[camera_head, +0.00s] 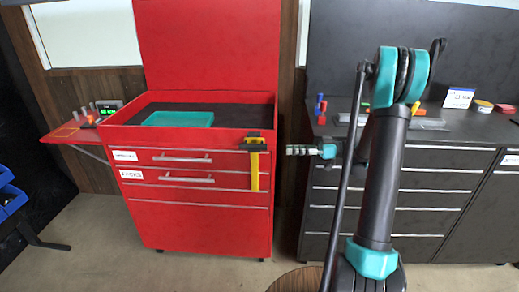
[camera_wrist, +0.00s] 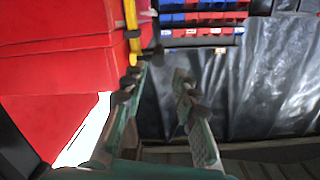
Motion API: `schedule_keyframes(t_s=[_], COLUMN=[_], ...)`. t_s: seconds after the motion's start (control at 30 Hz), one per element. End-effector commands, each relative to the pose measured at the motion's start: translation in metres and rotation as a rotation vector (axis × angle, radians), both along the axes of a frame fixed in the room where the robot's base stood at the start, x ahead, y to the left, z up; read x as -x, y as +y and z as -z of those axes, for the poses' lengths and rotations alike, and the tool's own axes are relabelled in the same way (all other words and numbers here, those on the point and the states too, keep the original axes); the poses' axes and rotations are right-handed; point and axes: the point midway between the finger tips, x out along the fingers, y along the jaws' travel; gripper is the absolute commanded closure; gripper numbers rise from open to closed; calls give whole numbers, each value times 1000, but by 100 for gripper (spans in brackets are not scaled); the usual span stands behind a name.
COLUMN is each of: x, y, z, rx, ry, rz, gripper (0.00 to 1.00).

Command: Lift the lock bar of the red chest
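The red chest (camera_head: 195,221) stands left of centre in the head view with its lid up; its red side fills the left of the wrist view (camera_wrist: 60,60). The yellow lock bar (camera_head: 255,172) hangs upright on the chest's front at the right end of the drawers, with a dark piece across its top. In the wrist view the bar (camera_wrist: 131,20) shows at the top, beyond my left finger. My gripper (camera_head: 289,150) is right of the bar, pointing left toward it, apart from it. Its fingers are spread and empty in the wrist view (camera_wrist: 160,80).
A teal tray (camera_head: 178,119) lies in the chest's top. A red side shelf (camera_head: 75,131) holds small items at left. Dark cabinets (camera_head: 440,185) stand at right behind my arm. Blue and red bins (camera_wrist: 200,17) show in the wrist view. Floor before the chest is clear.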

Motion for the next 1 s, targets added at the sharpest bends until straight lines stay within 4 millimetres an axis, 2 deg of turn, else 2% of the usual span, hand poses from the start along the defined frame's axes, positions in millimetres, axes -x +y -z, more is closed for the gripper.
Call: schedule_keyframes(t_s=[0.17,0.33,1.0], x=[-6,-7,-11], y=[-9,4,131], z=[-1,-2,-2], rx=[-62,-68,-66], ry=[-76,-83,-81], rz=[-17,-20,-21], gripper=[71,71,71])
